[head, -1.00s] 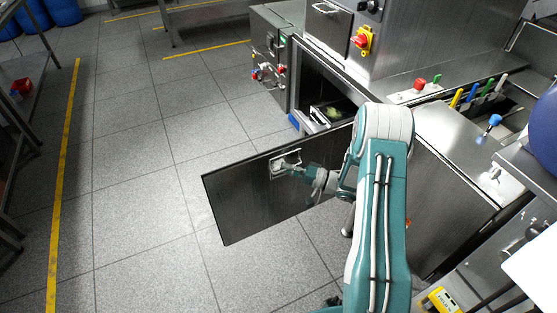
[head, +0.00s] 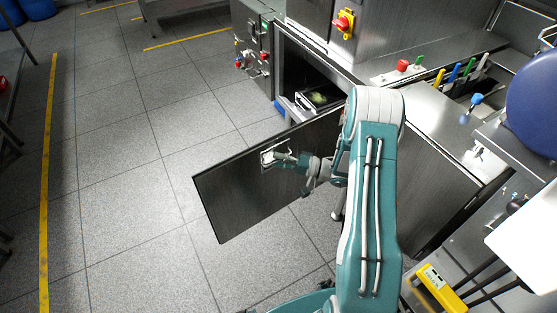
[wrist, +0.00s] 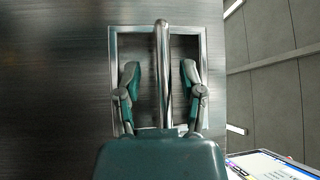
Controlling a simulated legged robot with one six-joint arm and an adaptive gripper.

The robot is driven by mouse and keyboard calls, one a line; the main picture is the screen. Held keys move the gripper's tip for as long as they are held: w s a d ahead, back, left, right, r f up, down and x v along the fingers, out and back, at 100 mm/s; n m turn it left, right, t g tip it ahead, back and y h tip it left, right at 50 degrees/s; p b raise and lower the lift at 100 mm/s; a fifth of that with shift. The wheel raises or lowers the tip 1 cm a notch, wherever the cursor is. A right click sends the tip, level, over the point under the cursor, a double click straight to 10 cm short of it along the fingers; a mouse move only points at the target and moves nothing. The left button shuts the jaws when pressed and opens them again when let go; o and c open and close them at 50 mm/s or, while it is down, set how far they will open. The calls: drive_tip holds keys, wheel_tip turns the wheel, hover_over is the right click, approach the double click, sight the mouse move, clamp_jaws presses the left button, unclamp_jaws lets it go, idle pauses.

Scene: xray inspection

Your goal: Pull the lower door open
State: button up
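The lower door (head: 235,205) is a dark brushed-metal panel. In the head view it stands swung out from the cabinet, over the tiled floor. My gripper (head: 281,158) is at this handle. In the wrist view the handle bar (wrist: 163,60) runs upright between the two fingers of my gripper (wrist: 161,75), inside a square metal frame on the door (wrist: 60,90). The fingers are apart, one on each side of the bar, with a visible gap to it. My arm hides part of the door in the head view.
The cabinet opening (head: 285,75) behind the door shows a tray (head: 318,98) with something green in it. A metal worktop (head: 435,112) with coloured-handled tools is at the right. A yellow device (head: 440,290) lies low right. The floor left of the door is clear.

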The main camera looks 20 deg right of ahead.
drive_tip(key=shift+r, duration=0.1)
drive_tip(key=v, duration=1.2)
